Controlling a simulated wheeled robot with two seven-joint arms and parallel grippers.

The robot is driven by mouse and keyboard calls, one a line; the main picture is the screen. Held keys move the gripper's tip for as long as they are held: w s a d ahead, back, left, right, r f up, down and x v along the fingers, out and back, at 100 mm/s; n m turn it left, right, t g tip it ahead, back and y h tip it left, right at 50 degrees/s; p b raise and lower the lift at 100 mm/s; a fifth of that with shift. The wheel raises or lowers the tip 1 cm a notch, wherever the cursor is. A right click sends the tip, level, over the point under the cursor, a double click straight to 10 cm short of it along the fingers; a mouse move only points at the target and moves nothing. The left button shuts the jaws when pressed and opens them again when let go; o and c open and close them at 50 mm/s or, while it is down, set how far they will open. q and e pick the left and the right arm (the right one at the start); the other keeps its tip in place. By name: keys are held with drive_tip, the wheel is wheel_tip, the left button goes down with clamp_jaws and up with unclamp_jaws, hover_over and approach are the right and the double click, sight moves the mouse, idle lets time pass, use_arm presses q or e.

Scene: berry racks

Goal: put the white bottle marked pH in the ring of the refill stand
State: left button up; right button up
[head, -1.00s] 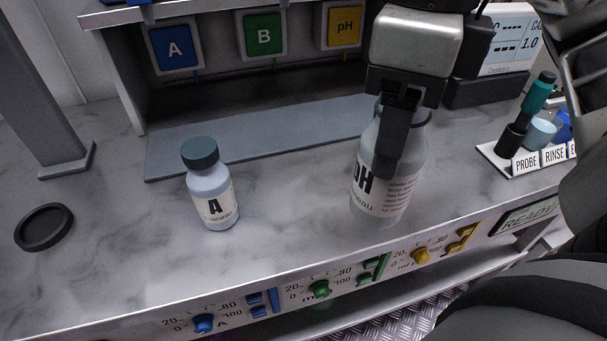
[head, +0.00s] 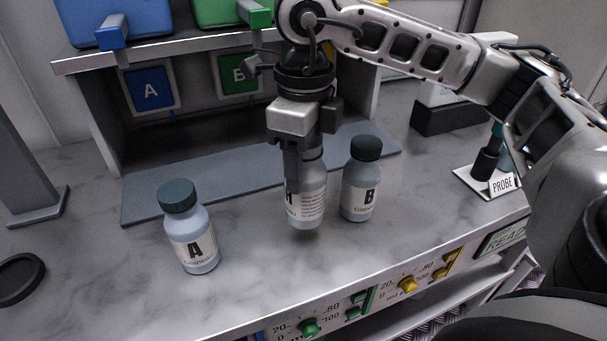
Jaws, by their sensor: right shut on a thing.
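The white bottle marked pH (head: 311,207) is in the middle of the head view, upright, with its label partly covered by a finger. My right gripper (head: 298,180) comes down from above and is shut on this bottle around its upper part. The bottle's base is at or slightly above the counter; I cannot tell which. A black ring (head: 20,299) lies at the left edge of the view, cut off by the frame, and looks empty. It is well to the left of the held bottle. My left gripper is not in view.
Bottle A (head: 192,240) stands on the counter between the ring and the held bottle. Bottle B (head: 362,185) stands close to the right of the held bottle. A grey post (head: 30,150) rises at the left. The probe holder (head: 480,185) is at the right.

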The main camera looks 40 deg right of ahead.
drive_tip(key=shift+w+f, duration=0.2)
drive_tip(key=shift+f, duration=1.55)
